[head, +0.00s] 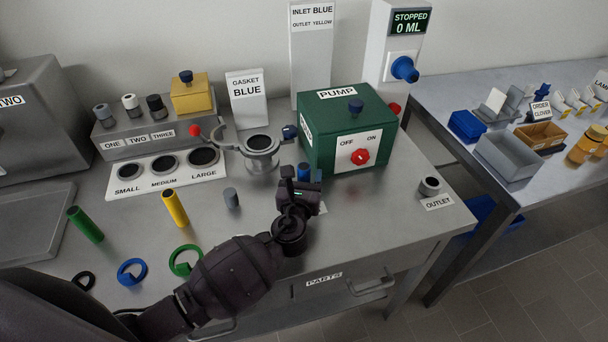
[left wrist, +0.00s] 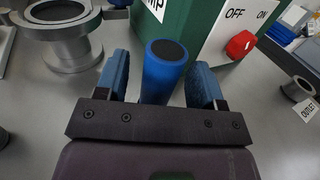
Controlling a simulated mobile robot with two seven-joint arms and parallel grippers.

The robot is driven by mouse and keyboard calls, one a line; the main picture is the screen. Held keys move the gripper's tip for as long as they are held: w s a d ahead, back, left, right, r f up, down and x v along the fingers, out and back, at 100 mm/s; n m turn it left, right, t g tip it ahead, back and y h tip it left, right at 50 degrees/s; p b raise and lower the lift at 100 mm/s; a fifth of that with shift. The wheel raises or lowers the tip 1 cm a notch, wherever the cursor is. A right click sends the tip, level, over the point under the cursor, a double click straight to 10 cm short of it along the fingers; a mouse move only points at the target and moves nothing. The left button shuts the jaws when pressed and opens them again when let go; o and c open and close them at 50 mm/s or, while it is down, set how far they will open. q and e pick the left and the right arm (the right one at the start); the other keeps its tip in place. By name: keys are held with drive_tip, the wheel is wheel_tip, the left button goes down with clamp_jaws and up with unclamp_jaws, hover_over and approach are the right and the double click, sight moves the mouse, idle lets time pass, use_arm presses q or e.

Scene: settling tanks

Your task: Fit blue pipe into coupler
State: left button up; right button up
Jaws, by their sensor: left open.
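The blue pipe (head: 303,171) stands upright on the bench in front of the green pump box. My left gripper (head: 300,189) is over the bench beside it and partly hides it in the head view. In the left wrist view the blue pipe (left wrist: 165,68) shows between the two blue finger pads of my open left gripper (left wrist: 160,84), with gaps on both sides. A short grey socket (head: 430,185) stands by the OUTLET label, also in the left wrist view (left wrist: 298,89). A flanged grey metal fitting (head: 262,151) stands left of the pump. I cannot tell which is the coupler.
The green pump box (head: 322,139) stands close behind the pipe, its red knob (head: 360,157) facing forward. A yellow pipe (head: 175,208), a green pipe (head: 86,224) and a small grey cylinder (head: 231,198) are to the left. Bench between pump and OUTLET label is clear.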

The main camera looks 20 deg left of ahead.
use_arm(q)
drive_tip(key=s, duration=0.3)
drive_tip(key=s+d, duration=0.1)
drive_tip(key=s, duration=0.5)
drive_tip(key=shift+s+d, duration=0.1)
drive_tip(key=shift+d, duration=0.05)
drive_tip(key=shift+s, duration=0.5)
drive_tip(key=shift+s+d, duration=0.1)
use_arm(e)
drive_tip(key=shift+w, duration=0.1)
drive_tip(key=shift+s+f, duration=0.1)
drive_tip(key=shift+s, duration=0.1)
